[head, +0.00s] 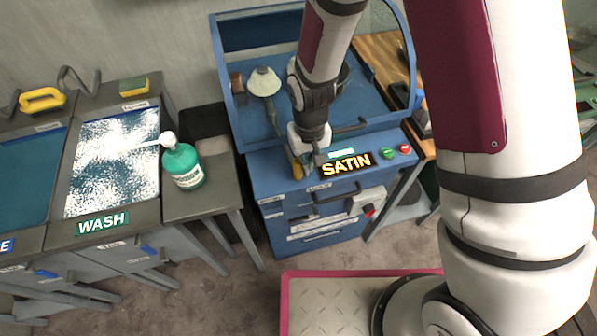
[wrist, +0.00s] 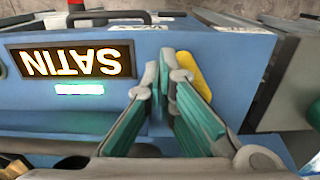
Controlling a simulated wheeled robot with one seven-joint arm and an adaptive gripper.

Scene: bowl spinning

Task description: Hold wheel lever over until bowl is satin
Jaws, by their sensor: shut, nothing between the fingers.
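The blue machine (head: 262,165) stands in the middle of the head view. Its lit display (head: 345,163) reads SATIN in orange; it appears upside down in the wrist view (wrist: 72,64). The yellow lever (head: 298,171) is on the machine's front, left of the display. My gripper (head: 309,172) is down at the lever, its fingers shut and empty. In the wrist view my fingertips (wrist: 167,62) are beside the yellow lever (wrist: 195,75); I cannot tell whether they touch it. A pale cone-shaped piece (head: 264,82) shows under the hood. My arm covers part of the hood's inside, and I cannot make out the bowl.
A green button (head: 387,153) and a red button (head: 405,149) sit right of the display. On the left are a WASH tray (head: 112,165) and a green bottle (head: 182,166) on a side table. The hood frame (head: 224,70) rises behind my gripper.

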